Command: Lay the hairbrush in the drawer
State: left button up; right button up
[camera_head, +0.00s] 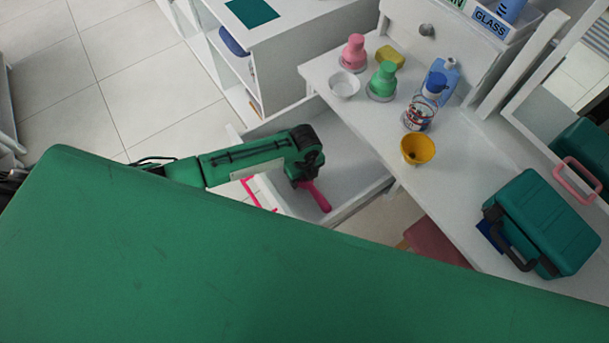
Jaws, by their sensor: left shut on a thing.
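The pink hairbrush (319,199) shows below the fingers of my left gripper (306,184), which is shut on it. The brush slants down to the right, and its upper part is hidden by the gripper. My left arm comes in from the left, over the open white drawer (363,201). The gripper and brush are above or inside the drawer's near part; I cannot tell whether the brush touches the drawer floor. My right gripper is not in view.
The white tabletop (466,178) holds a yellow cup (417,150), a white bowl (344,85), pink and green bottles, a blue bottle and a green case (543,222). A pink-edged item (253,193) lies left of the gripper. The drawer's right part looks clear.

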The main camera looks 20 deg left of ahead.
pick_arm(q)
jog(key=shift+f, duration=0.25)
jog(key=o, duration=1.3)
jog(key=shift+o, duration=0.2)
